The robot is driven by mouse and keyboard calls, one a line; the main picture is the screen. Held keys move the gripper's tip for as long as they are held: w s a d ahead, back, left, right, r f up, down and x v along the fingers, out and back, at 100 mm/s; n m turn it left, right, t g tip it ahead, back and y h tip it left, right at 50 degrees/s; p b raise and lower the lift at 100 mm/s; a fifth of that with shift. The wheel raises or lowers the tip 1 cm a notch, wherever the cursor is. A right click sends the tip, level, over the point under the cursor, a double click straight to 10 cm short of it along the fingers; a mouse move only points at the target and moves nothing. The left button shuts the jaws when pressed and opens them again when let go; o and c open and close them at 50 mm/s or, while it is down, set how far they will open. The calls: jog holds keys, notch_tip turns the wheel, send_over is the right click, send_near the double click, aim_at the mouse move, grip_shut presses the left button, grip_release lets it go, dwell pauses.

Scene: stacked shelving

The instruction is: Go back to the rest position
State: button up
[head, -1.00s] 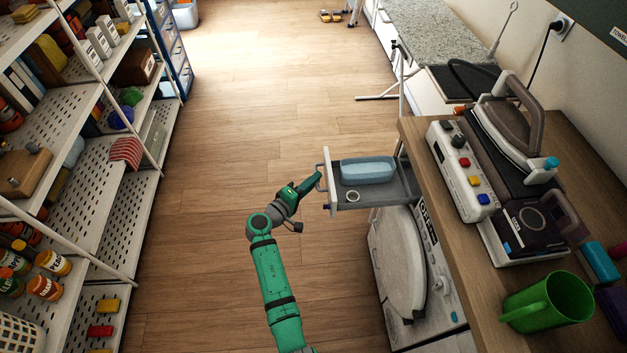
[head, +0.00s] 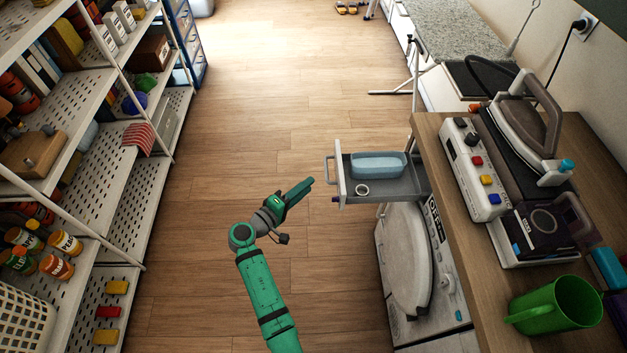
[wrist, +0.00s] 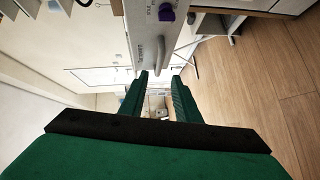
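My gripper (head: 308,184) is at the end of my green arm, over the open floor in the middle of the head view. It is apart from the open drawer (head: 341,181), which lies to its right. In the wrist view my gripper (wrist: 159,85) shows two green fingers with a gap between them and nothing held. The drawer's handle (wrist: 160,55) shows just beyond the fingertips in the wrist view.
A white shelf rack (head: 120,210) with jars and boxes lines the left. A wooden counter (head: 480,290) with a green mug (head: 556,306) and an iron-like appliance (head: 524,130) stands on the right. A round-doored machine (head: 408,265) sits below the drawer. The floor (head: 240,120) between is clear.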

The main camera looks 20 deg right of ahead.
jog(key=shift+s+a+r, duration=0.15)
jog(key=shift+s+a, duration=0.25)
jog(key=shift+a, duration=0.2)
jog(key=x, duration=1.1)
jog(key=shift+s+d+r, duration=0.1)
jog(key=shift+d, duration=0.15)
jog(key=shift+a, duration=0.15)
